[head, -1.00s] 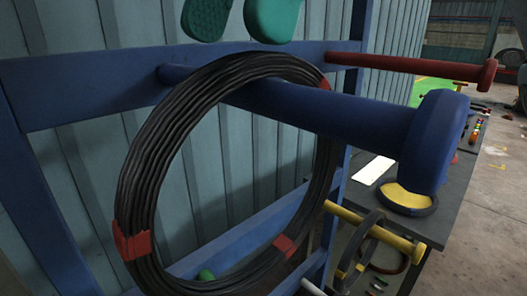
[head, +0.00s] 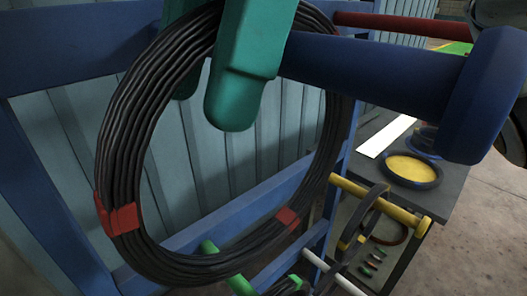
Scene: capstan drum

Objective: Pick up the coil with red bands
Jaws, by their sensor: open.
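The coil with red bands (head: 128,150) is a large black ring of cable. It hangs upright on a thick blue peg (head: 370,75) of the blue rack. One red band (head: 118,216) is at its lower left and another (head: 288,217) at its lower right. My gripper (head: 207,108) has green fingers and is open at the top of the coil. One finger is in front of the ring, and the other shows partly behind it inside the loop. The coil's top is hidden by the front finger, so contact cannot be told.
The peg ends in a wide blue flange (head: 490,95) at the right. A red peg (head: 400,24) is behind it. Lower right are a yellow peg (head: 360,198) with dark rings and a dark table (head: 440,205) with a yellow-centred disc (head: 411,170). A corrugated wall stands behind.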

